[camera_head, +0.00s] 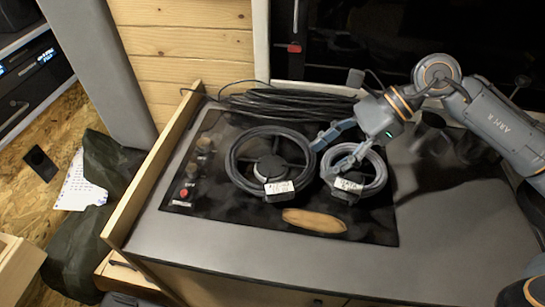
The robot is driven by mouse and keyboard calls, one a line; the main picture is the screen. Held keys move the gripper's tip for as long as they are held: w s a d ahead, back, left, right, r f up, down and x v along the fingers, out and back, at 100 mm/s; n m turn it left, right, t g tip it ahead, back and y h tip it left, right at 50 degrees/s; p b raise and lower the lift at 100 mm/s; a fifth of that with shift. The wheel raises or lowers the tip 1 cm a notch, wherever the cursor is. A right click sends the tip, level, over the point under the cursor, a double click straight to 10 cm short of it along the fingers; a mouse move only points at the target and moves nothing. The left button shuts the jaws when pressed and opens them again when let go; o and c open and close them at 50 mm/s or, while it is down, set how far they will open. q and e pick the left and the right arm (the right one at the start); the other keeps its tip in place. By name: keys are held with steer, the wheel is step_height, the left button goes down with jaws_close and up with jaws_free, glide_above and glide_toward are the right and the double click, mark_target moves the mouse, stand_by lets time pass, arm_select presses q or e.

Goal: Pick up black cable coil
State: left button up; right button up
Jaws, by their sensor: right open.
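A black cable coil (236,170) with a white-labelled plug lies flat on the dark stove top (225,207). My right gripper (323,160) comes in from the right, open. Its fingers point left at the right edge of this coil, above the gap beside a smaller grey cable coil (378,182). The lower finger covers part of the grey coil. I cannot tell whether the fingers touch either coil. A loose bundle of black cable (285,103) lies behind them along the wall. My left gripper is not in view.
A wooden oval piece (314,220) lies in front of the coils. Stove knobs (184,193) are at the left. A raised wooden edge (150,170) bounds the counter on the left. The grey counter (440,235) is clear at the front right.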

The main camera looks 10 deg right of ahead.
mark_target(279, 187)
steer(key=p+x, duration=0.1)
steer(key=x, duration=0.6)
steer(key=shift+a+r, duration=0.1)
steer(key=shift+a, duration=0.05)
steer(key=shift+a+f+p, duration=0.25)
steer(key=shift+a+p, duration=0.3)
steer(key=shift+p, duration=0.2)
steer(key=p+x, duration=0.1)
steer(key=x, duration=0.2)
steer(key=shift+w+a+f+p, duration=0.1)
steer(key=shift+a+f+p, duration=0.05)
steer(key=shift+a+p, duration=0.15)
steer(key=shift+a+f, duration=0.15)
steer(key=shift+f, duration=0.15)
steer(key=shift+c, duration=0.5)
steer(key=shift+r, duration=0.1)
jaws_close()
